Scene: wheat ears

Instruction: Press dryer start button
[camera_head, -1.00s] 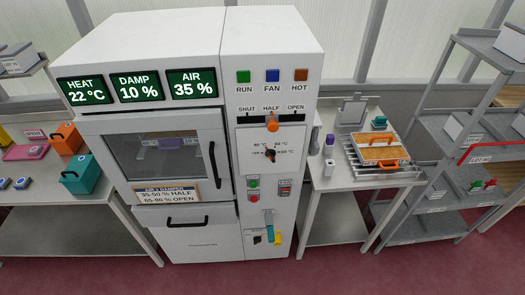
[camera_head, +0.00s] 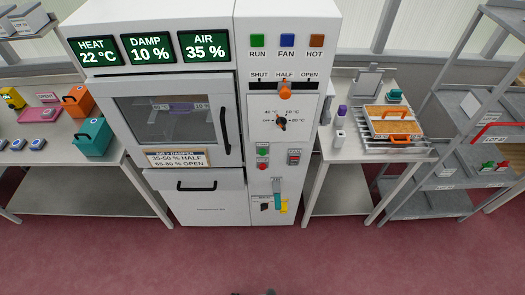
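The white dryer (camera_head: 205,195) stands ahead. Its right panel carries a small green button (camera_head: 263,151) above a red button (camera_head: 262,165). A grey-and-red switch (camera_head: 293,157) sits to their right. The orange damper slider (camera_head: 285,92) is at HALF. A black temperature dial (camera_head: 281,123) is below it. The screens read HEAT 22 °C, DAMP 10 % and AIR 35 %. The glass door (camera_head: 170,120) looks shut. Neither gripper is clearly seen; only small dark bits show at the bottom edge of the head view.
A side table at right holds an orange-handled tray (camera_head: 392,122) and small bottles. A table at left holds a teal box (camera_head: 92,137) and an orange box (camera_head: 78,101). Grey shelves (camera_head: 455,140) stand far right. The red floor (camera_head: 230,260) in front is clear.

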